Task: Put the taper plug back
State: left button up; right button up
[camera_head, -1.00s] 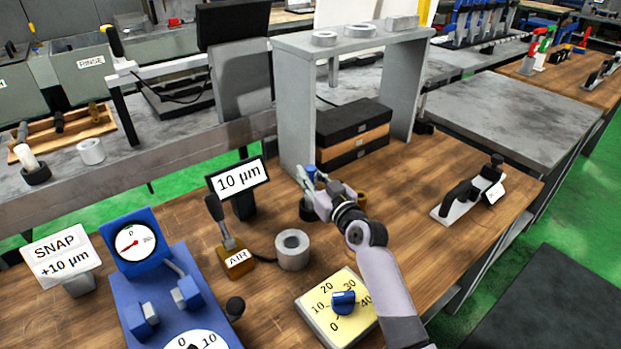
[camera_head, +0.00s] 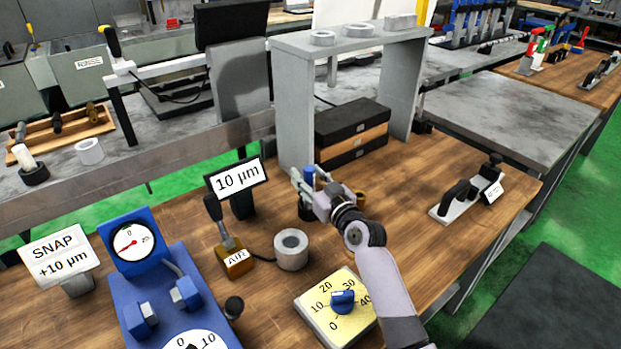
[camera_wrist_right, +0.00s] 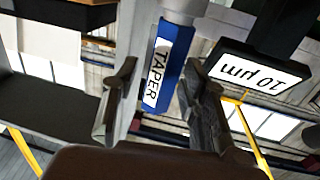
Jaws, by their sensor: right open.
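The taper plug is a blue piece with a white TAPER label. In the right wrist view the plug (camera_wrist_right: 167,66) shows between the two fingers of my right gripper (camera_wrist_right: 160,80). My right gripper (camera_head: 303,184) is open beside the plug's top, with a finger apart on either side of it. The plug's lower end is hidden, so I cannot tell how deep it sits. My left gripper is not in view.
A grey arch stand (camera_head: 297,120) rises just behind. The 10 µm sign (camera_head: 238,178), AIR block (camera_head: 235,260) and grey ring (camera_head: 291,250) are at left. A small brass piece (camera_head: 361,199) is to the right. A yellow dial plate (camera_head: 320,313) lies in front.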

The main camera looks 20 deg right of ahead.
jog(key=shift+r, duration=0.25)
jog(key=v, duration=1.2)
